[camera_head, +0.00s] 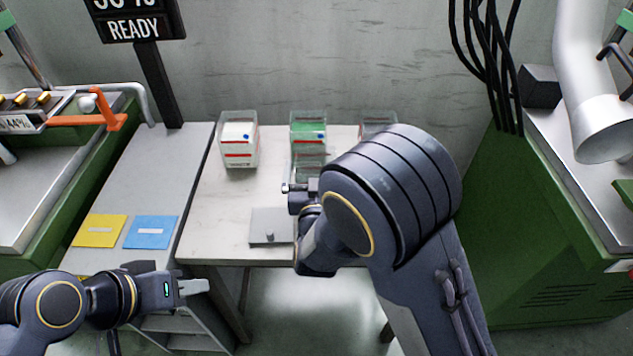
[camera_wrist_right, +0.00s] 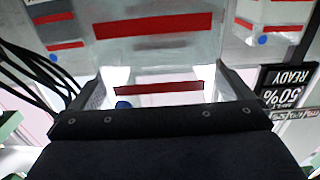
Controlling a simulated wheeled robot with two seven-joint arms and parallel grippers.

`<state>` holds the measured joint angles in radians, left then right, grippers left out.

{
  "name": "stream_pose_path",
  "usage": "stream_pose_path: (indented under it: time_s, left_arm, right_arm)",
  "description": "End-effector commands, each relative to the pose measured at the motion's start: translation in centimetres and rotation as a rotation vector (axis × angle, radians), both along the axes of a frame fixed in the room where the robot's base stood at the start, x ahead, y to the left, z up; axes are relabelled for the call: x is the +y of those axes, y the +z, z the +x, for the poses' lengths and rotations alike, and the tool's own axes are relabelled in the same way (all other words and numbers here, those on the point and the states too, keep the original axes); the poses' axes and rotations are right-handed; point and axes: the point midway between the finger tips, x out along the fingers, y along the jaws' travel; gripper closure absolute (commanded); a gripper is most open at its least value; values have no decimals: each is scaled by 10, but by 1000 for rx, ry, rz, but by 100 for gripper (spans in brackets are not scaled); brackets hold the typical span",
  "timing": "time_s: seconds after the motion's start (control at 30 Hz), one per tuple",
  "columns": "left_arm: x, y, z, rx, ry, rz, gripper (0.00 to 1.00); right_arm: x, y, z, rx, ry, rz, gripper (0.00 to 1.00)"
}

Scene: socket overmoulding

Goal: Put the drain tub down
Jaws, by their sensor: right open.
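A clear tub (camera_head: 308,166) stands on the table just beyond my right gripper (camera_head: 291,188), partly hidden by my right arm. I cannot read which tub is the drain tub. In the right wrist view, a clear surface with a red stripe (camera_wrist_right: 158,88) and a blue dot shows between the fingers of my right gripper (camera_wrist_right: 165,90). The fingers are apart, with one on each side; contact cannot be told. My left gripper (camera_head: 194,287) is at the lower left, away from the tubs. Its finger gap is unclear, and nothing shows in it.
A clear bin with white, red-striped contents (camera_head: 239,145) and one with green and white contents (camera_head: 308,132) stand at the back of the table (camera_head: 205,215). Another bin (camera_head: 378,125) is partly hidden. A grey plate with a knob (camera_head: 268,222) lies near the front edge.

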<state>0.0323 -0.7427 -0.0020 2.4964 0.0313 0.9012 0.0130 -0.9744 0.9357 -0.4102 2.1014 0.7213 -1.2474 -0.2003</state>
Motion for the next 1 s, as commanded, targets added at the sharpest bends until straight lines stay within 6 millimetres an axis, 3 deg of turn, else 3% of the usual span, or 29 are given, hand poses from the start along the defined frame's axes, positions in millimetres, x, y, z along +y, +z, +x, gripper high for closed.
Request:
stream_pose_path:
  time_s: [0.13,0.4,0.8,0.87,1.0]
  left_arm:
    - [0,2,0,0,0,0,64]
    - [0,2,0,0,0,0,64]
    - [0,2,0,0,0,0,64]
    - [0,2,0,0,0,0,64]
    - [0,2,0,0,0,0,64]
  right_arm:
    - [0,0,17,1,-1,1,0]
    - [0,0,21,1,0,1,0]
    - [0,0,20,1,0,1,51]
    - [0,0,20,1,0,2,57]
    - [0,0,20,1,0,2,57]
